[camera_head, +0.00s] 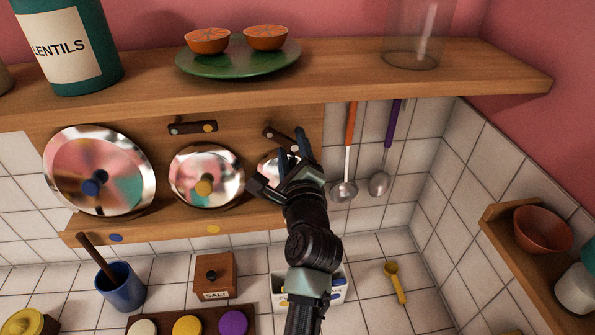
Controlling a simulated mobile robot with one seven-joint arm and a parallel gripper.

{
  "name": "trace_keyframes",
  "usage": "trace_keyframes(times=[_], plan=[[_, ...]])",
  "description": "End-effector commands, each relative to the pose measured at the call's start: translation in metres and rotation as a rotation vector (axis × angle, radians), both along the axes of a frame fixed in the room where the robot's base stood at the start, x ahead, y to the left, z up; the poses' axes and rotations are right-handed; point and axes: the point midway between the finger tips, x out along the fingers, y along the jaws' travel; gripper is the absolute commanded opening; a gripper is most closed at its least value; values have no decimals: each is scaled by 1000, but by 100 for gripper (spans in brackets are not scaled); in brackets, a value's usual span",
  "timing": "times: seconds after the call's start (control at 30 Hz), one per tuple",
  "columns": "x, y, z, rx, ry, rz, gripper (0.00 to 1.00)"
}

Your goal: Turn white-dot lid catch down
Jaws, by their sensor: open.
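The white-dot lid catch (280,138) is a short dark bar on the wooden back board, above the smallest lid. It slants down to the right, with a pale spot near its left end; its right end is close to my fingers. The smallest shiny lid (267,170) hangs below it, largely hidden by my gripper. My gripper (292,146) is open, its dark fingers pointing up in front of this lid and beside the catch's lower right end. I cannot tell whether a finger touches the catch.
A level catch with a yellow dot (193,127) sits above the yellow-knobbed lid (207,177). A large blue-knobbed lid (100,172) hangs left. The upper shelf (340,70) overhangs the lids.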

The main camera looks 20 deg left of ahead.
Motion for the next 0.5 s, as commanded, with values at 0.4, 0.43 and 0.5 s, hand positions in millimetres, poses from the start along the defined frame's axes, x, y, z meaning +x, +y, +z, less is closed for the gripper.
trace_keyframes(times=[0.4,0.43,0.5], plan=[[-68,-29,-3,-2,0,-2,57],[-73,-31,-3,-3,-1,-3,57],[-83,-35,-3,-2,0,-2,57]])
